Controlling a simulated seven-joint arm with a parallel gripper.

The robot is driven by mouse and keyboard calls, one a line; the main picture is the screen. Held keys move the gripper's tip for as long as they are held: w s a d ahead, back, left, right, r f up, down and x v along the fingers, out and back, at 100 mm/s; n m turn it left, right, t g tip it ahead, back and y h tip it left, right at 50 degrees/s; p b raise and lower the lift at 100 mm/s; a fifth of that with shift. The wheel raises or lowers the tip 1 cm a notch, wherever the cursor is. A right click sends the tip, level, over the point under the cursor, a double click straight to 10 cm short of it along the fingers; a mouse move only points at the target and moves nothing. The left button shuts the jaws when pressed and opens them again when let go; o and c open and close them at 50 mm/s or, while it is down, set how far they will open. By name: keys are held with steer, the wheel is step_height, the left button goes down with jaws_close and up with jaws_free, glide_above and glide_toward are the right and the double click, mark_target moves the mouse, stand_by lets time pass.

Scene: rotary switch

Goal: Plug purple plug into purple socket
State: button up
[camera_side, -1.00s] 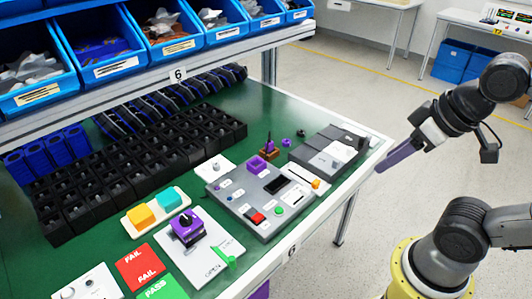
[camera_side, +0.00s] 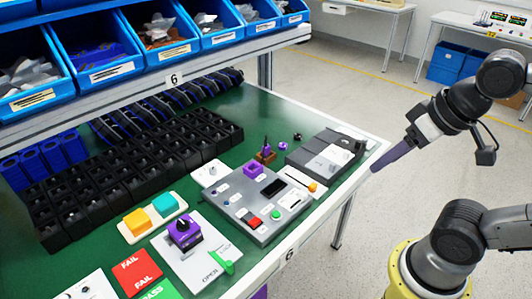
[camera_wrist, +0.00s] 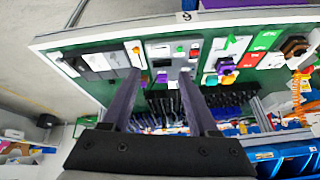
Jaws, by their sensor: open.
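The purple socket (camera_side: 252,170) is a small purple block at the back edge of the grey panel (camera_side: 240,207). Just behind it, a small dark and purple upright piece, which looks like the purple plug (camera_side: 266,151), stands in a brown holder (camera_side: 267,157). My gripper (camera_side: 373,169) is off the right end of the table, apart from both. In the wrist view my gripper (camera_wrist: 159,60) shows two long purple fingers spread apart with nothing between them.
A small purple piece (camera_side: 283,146) lies right of the holder. Grey boxes (camera_side: 325,155) stand at the table's right end, between my gripper and the plug. A purple rotary switch (camera_side: 184,232) sits front left. Shelf bins (camera_side: 135,40) overhang the back.

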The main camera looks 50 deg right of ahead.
steer(key=w+d+r+m, duration=0.2)
steer(key=w+r+m, duration=0.95)
steer(key=w, duration=0.65)
steer(key=m+g, duration=0.4)
steer(key=g, duration=0.1)
glide_above(266, 144)
step_height(266, 144, down, 31)
steer(key=shift+s+f, duration=0.1)
steer(key=shift+s, duration=0.05)
steer(key=shift+f, duration=2.8)
steer(key=shift+c, duration=0.3)
